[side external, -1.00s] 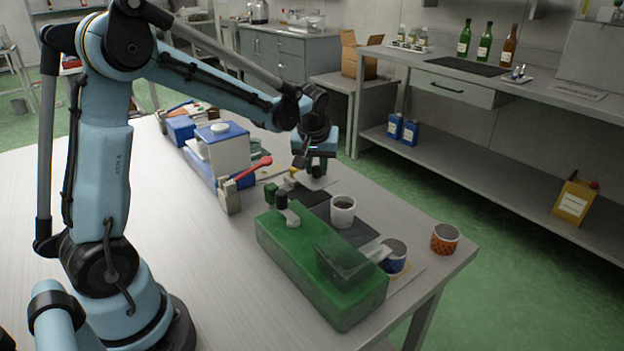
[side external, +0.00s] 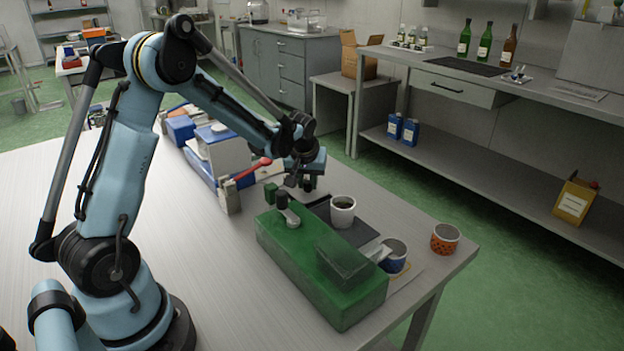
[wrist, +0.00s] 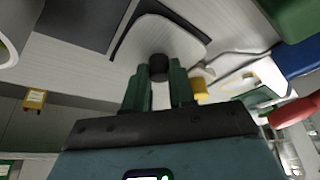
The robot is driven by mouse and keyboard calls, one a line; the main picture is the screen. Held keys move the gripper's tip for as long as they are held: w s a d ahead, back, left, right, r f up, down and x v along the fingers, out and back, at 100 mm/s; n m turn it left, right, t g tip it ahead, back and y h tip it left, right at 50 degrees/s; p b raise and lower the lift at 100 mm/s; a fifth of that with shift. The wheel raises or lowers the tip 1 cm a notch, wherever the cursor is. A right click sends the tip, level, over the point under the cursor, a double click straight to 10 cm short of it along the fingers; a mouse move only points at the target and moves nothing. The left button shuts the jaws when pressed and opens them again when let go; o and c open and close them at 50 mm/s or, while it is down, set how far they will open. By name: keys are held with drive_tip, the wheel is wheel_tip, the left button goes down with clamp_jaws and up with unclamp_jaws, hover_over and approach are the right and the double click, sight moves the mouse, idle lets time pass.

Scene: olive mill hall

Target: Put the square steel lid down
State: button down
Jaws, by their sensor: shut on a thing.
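The square steel lid (wrist: 178,36) shows in the wrist view as a pale plate with rounded corners and a black knob (wrist: 158,66). My gripper (wrist: 160,80) has its two green fingers shut on that knob. A dark band runs along the lid's left and top edges; I cannot tell whether the lid touches the surface below. In the side view my gripper (side external: 298,184) is low over the table, behind the green box (side external: 300,245). The lid cannot be made out clearly there.
A dark mat (side external: 357,233) lies right of my gripper with a white mug (side external: 342,213) at it. A red-handled tool (side external: 254,168) and blue-and-white containers (side external: 228,155) stand left.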

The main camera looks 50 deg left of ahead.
drive_tip(key=shift+f, duration=0.1)
drive_tip(key=c, duration=0.9)
unclamp_jaws()
drive_tip(key=shift+c, duration=0.2)
drive_tip(key=v, duration=1.2)
drive_tip(key=s+d+m+t+h, duration=0.1)
drive_tip(key=s+d+m, duration=0.2)
drive_tip(key=s+d, duration=0.1)
drive_tip(key=s+d+m+t+h, duration=0.1)
drive_tip(key=s+d+m, duration=0.2)
drive_tip(key=s+d, duration=0.2)
drive_tip(key=s+d+m+t+h, duration=0.1)
drive_tip(key=s+d+m+t, duration=0.1)
drive_tip(key=d, duration=0.4)
drive_tip(key=shift+s+r+m, duration=0.2)
drive_tip(key=shift+s+m, duration=0.05)
drive_tip(key=shift+s, duration=0.35)
drive_tip(key=shift+s+r+m, duration=0.15)
drive_tip(key=shift+s+m, duration=0.1)
drive_tip(key=shift+s, duration=0.35)
